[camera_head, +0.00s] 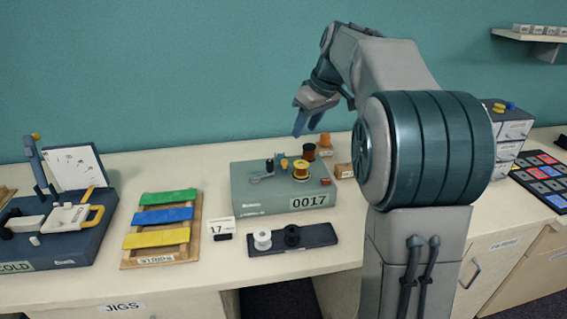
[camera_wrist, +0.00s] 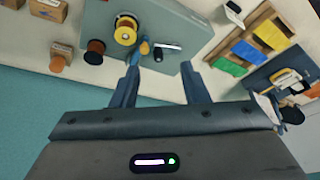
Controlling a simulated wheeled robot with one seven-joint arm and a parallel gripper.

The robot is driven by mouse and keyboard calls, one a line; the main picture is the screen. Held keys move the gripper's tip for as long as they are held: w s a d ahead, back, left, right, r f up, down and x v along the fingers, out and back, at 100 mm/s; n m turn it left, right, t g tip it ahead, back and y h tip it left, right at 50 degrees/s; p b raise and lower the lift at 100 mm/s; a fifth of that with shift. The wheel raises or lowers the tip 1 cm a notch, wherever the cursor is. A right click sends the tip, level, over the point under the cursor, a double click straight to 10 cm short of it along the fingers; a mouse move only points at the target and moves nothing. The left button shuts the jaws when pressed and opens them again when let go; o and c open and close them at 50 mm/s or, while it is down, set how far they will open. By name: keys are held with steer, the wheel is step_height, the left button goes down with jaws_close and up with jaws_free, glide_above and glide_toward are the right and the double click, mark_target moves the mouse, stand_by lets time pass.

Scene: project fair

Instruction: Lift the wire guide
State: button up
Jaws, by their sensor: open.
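A grey-green winder box labelled 0017 (camera_head: 262,204) stands on the bench; it also shows in the wrist view (camera_wrist: 100,14). On its top are a spool of yellow wire (camera_head: 301,171), a black post (camera_head: 270,165), a crank at the left and a small orange-yellow piece (camera_head: 284,163) beside a blue part. The orange-yellow piece, possibly the wire guide, shows in the wrist view (camera_wrist: 145,47) between the yellow spool (camera_wrist: 126,31) and the black post (camera_wrist: 168,46). My gripper (camera_wrist: 160,72) is open and empty, its fingers pointing toward the box. In the head view my gripper (camera_head: 308,122) is above and behind the box.
A dark tray (camera_head: 318,238) with white and black spools lies in front. A wooden rack with green, blue and yellow strips (camera_head: 163,214) is left. The teal wall is close behind my gripper.

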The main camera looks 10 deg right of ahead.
mark_target(284, 160)
steer(key=w+f+n+b, duration=0.2)
steer(key=w+f, duration=0.1)
steer(key=w, duration=0.4)
steer(key=shift+y, duration=0.3)
steer(key=x, duration=1.3)
steer(key=shift+s+d+f, duration=0.15)
steer(key=shift+d, duration=0.2)
jaws_close()
